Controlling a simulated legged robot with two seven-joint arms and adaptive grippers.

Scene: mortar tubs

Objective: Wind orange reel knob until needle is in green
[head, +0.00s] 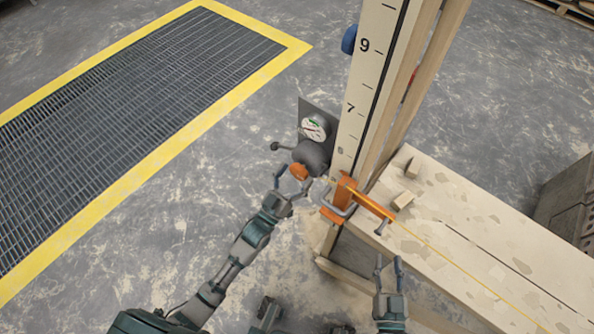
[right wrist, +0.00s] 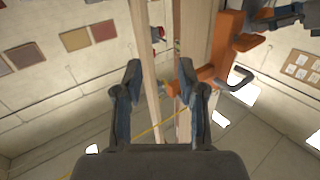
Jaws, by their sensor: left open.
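The orange reel knob (head: 298,171) sits on the front of a dark reel (head: 311,155) beside the upright numbered board. A round white gauge (head: 314,128) with a red needle and a small green zone is mounted on a dark plate above the reel. The needle's exact reading is too small to tell. My left gripper (head: 294,182) is open, with its fingers on either side of the orange knob; contact is unclear. My right gripper (head: 388,266) is open and empty in front of the bench; its spread fingers also show in the right wrist view (right wrist: 162,85).
An orange clamp (head: 345,200) grips the foot of the numbered board (head: 362,85), close to the right of my left gripper. A pale bench (head: 470,235) with a yellow line and small blocks extends right. A yellow-edged floor grate (head: 140,105) lies left.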

